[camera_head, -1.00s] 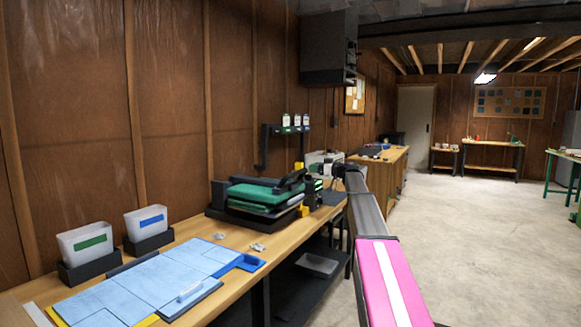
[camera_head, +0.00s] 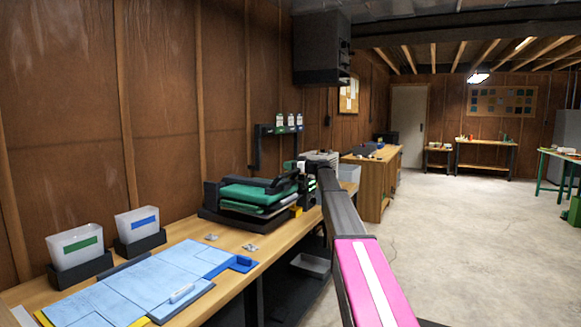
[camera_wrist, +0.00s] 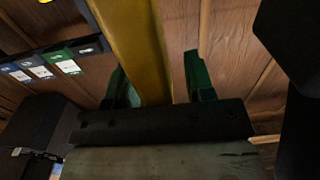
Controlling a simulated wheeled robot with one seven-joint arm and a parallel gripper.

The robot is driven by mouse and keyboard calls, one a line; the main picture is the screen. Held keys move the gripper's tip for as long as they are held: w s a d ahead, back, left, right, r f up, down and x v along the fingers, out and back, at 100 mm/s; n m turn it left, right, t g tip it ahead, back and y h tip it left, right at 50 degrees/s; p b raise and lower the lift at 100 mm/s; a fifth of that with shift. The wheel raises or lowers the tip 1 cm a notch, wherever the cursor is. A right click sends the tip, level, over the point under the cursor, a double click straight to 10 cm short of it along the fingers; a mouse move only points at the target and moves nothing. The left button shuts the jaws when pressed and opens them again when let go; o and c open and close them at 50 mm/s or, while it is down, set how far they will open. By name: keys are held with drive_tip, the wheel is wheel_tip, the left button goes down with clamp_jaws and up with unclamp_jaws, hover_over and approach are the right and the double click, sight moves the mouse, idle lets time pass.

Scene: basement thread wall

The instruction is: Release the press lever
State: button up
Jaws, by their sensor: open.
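The press (camera_head: 250,196), black with green padded layers, stands at the far end of the near workbench in the head view. My gripper (camera_head: 290,166) is beside its right end, small and partly hidden by my arm. In the wrist view, the green fingers of my gripper (camera_wrist: 160,85) are open and apart. A yellow bar (camera_wrist: 145,45), seemingly the press lever, runs between them from the top of the view. The bar looks closer to the left finger; I cannot tell whether it touches. Its lower end is hidden behind the black gripper body.
The workbench (camera_head: 185,235) also carries two white bins (camera_head: 76,248) (camera_head: 137,225), a light blue board (camera_head: 140,285) and small metal pieces. A wall rack (camera_head: 275,130) with bottles hangs behind the press. A wooden cabinet (camera_head: 372,190) stands beyond. The floor at right is clear.

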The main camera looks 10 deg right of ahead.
drive_tip(key=shift+s+a, duration=0.1)
clamp_jaws()
drive_tip(key=s+d+f+t+y, duration=0.3)
drive_tip(key=s+d, duration=0.5)
drive_tip(key=d, duration=0.3)
drive_tip(key=t+y, duration=0.1)
drive_tip(key=y, duration=0.1)
drive_tip(key=shift+f+y, duration=0.2)
drive_tip(key=shift+y, duration=0.2)
drive_tip(key=shift+s, duration=0.15)
unclamp_jaws()
